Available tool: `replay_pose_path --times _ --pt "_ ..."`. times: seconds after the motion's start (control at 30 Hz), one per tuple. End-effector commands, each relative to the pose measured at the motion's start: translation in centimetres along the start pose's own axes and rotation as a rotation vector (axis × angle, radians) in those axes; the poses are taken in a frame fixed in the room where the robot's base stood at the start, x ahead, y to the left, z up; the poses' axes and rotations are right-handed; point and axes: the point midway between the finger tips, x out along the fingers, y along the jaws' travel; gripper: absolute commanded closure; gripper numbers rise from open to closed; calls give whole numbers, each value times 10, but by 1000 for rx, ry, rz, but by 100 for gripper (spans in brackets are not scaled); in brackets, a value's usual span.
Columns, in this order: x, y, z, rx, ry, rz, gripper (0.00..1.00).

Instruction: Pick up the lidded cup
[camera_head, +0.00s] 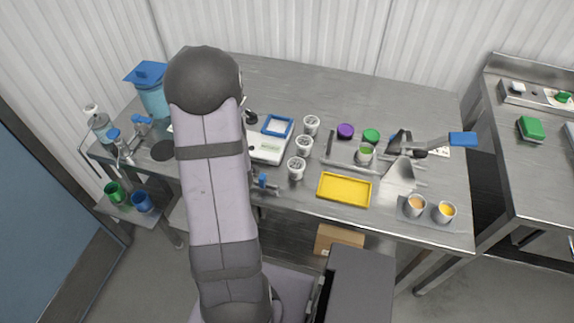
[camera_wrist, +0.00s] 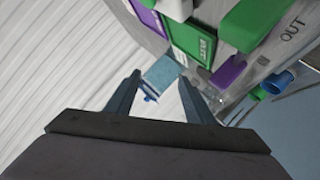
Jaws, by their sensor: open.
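A small cup with a green top (camera_head: 366,154) stands right of the middle of the steel table; I cannot tell if the green is a lid or contents. Three white cups, the nearest one (camera_head: 296,169), the middle one (camera_head: 304,147) and the far one (camera_head: 311,125), stand in a row left of it; their tops look pale and speckled. My gripper (camera_wrist: 160,88) is open and looks empty in the wrist view. A light blue thing (camera_wrist: 163,72) shows beyond the fingertips. In the head view my arm hides the gripper.
A yellow tray (camera_head: 344,190) lies at the front. A purple disc (camera_head: 345,131) and a green disc (camera_head: 371,136) lie behind the green-topped cup. A scale (camera_head: 268,150) sits beside the white cups. Two metal cups, left (camera_head: 415,206) and right (camera_head: 444,212), stand front right.

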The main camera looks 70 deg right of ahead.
Motion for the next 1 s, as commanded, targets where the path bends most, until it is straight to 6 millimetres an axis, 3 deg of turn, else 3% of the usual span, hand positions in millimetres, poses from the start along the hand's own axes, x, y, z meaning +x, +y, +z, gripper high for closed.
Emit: replay_pose_path --times 0.03,0.2,0.4,0.7,1.0 --pt "-8 22 24 23 -8 64 51" --pt "-48 81 83 61 9 286 51" --pt "-108 125 133 87 12 524 51" --pt "-160 76 179 597 -62 575 51" --pt "-184 52 194 806 -84 624 51"
